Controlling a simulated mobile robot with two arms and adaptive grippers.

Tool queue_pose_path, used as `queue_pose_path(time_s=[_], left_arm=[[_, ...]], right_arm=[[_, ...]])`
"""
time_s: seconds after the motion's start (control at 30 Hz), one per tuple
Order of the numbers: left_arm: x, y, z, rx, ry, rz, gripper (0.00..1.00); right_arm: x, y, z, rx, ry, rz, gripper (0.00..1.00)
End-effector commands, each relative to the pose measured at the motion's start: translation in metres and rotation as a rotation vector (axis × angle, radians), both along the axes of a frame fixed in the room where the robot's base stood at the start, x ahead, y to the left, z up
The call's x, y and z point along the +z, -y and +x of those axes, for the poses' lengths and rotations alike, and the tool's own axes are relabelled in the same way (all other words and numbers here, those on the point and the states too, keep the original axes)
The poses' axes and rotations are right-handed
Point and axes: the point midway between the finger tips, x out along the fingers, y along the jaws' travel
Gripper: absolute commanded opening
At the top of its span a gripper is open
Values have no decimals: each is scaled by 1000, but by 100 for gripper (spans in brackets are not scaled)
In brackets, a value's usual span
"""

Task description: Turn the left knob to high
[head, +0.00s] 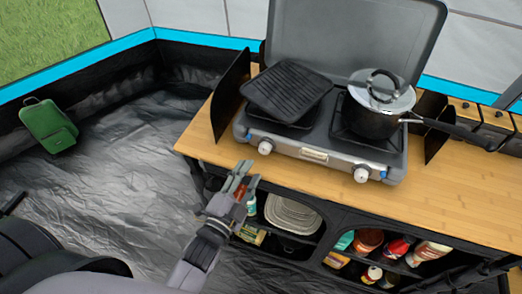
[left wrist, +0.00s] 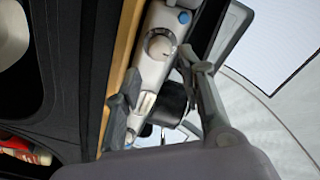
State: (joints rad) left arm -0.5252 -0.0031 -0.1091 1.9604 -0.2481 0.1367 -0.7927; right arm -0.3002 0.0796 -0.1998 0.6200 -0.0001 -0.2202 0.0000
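The camp stove (head: 315,155) stands on the wooden counter. Its left knob (head: 265,147) is a pale round dial on the front panel; it also shows large in the left wrist view (left wrist: 159,45). The right knob (head: 361,174) is on the same panel. My left gripper (head: 244,178) is in front of the counter edge, below and a little left of the left knob, apart from it. Its two fingers are spread with nothing between them. In the left wrist view the fingers (left wrist: 155,98) frame the stove's front panel, with the left knob above. My right gripper is not in view.
A grill plate (head: 288,92) covers the left burner and a lidded pot (head: 372,117) stands on the right, its handle pointing right. A green bag (head: 48,125) lies on the floor, left.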

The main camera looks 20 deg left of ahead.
Motion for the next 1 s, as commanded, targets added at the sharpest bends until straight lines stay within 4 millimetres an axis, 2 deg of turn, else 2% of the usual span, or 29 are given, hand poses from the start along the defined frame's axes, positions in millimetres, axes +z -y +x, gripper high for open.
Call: queue_pose_path(time_s=[0.03,0.2,0.4,0.8,1.0], left_arm=[[3,2,12,0,2,-1,36],[2,6,45,0,1,-3,36],[0,9,70,0,-2,-2,36],[-1,10,78,0,-2,-2,36],[-1,10,77,0,-2,-2,24]], right_arm=[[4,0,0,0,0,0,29],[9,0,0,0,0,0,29],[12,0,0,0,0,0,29],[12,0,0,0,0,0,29],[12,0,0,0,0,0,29]])
